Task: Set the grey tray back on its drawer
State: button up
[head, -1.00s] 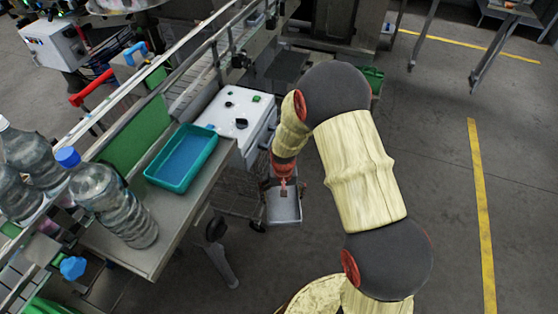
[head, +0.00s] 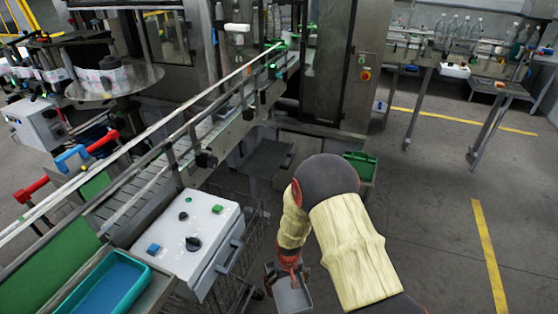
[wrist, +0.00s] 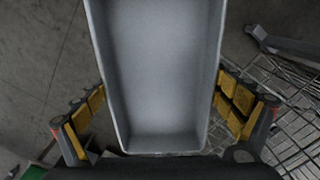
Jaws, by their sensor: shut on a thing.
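The grey tray (head: 291,297) is an empty, open, rectangular tray low in the head view. My gripper (head: 290,270) is shut on it. In the wrist view the tray (wrist: 160,70) lies between the yellow-padded fingers, which press on its two long sides. The tray hangs right of a white cabinet (head: 180,240) with knobs on top. A bar handle (head: 231,258) shows on the cabinet's right face. I cannot tell which part is the tray's drawer.
A wire rack (head: 240,285) stands by the cabinet, close to the tray; its mesh also shows at right in the wrist view (wrist: 290,115). A teal tray (head: 105,290) sits on the table at left. A green bin (head: 360,165) is behind my arm. Floor at right is clear.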

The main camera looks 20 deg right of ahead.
aim_at(267, 157)
jog(key=i+l, duration=0.35)
jog(key=l, duration=0.15)
jog(key=i+l, duration=0.3)
jog(key=l, duration=0.15)
jog(key=i+l, duration=0.35)
jog(key=l, duration=0.15)
jog(key=i+l, duration=0.3)
jog(key=l, duration=0.2)
jog(key=i+l+u, duration=0.15)
jog(key=u, duration=0.25)
jog(key=i+l+u, duration=0.1)
jog(key=l+u, duration=0.45)
jog(key=u, duration=0.2)
jog(key=i, duration=0.05)
